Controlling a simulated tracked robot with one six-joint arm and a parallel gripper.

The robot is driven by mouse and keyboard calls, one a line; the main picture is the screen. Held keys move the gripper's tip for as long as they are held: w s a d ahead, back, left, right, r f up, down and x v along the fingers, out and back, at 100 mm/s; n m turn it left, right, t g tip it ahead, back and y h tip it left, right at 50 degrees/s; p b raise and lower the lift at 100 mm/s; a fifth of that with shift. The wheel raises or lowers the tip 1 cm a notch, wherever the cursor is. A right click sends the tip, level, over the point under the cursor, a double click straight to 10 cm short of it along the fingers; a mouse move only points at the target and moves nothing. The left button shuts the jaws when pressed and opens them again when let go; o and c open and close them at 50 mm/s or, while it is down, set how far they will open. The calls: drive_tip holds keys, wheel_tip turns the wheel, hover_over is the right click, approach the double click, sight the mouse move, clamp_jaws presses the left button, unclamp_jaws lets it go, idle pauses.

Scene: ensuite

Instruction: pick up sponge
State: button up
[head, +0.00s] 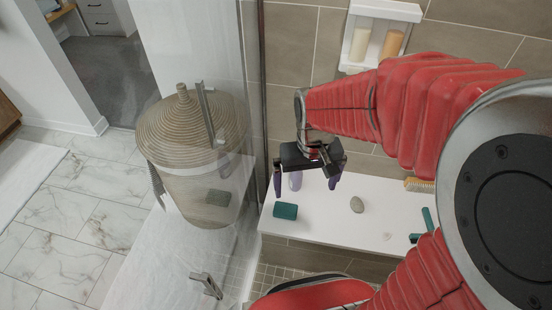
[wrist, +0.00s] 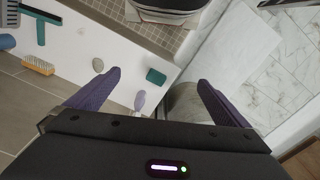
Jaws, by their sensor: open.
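A small teal block, which looks like the sponge (head: 285,211), lies on the white bench near its left end. The sponge also shows in the wrist view (wrist: 156,76), between my fingertips in the picture. My gripper (head: 308,182) is open and empty, with two purple fingers, above the bench and apart from the sponge. Both fingers also show in the wrist view (wrist: 159,78). No part of the sponge's upper face is hidden.
The white bench (head: 325,226) also holds a lavender bottle (wrist: 139,101) close to the sponge, a grey-green stone-like piece (head: 357,204), a brush (wrist: 38,66) and a teal squeegee (wrist: 41,20). A glass panel stands left of the bench, with a lidded basket (head: 190,130) seen there.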

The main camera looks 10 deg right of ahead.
drive_tip(key=w+f+m+g, duration=0.15)
drive_tip(key=w+f, duration=0.45)
drive_tip(key=f, duration=0.6)
drive_tip(key=m+t, duration=0.1)
drive_tip(key=m, duration=0.2)
hover_over(286, 210)
wheel_tip(286, 210, down, 18)
drive_tip(key=shift+f, duration=0.2)
wheel_tip(286, 210, down, 8)
drive_tip(key=shift+f, duration=0.1)
drive_tip(key=shift+w+f, duration=0.1)
drive_tip(key=shift+f, duration=0.1)
drive_tip(key=shift+f, duration=0.1)
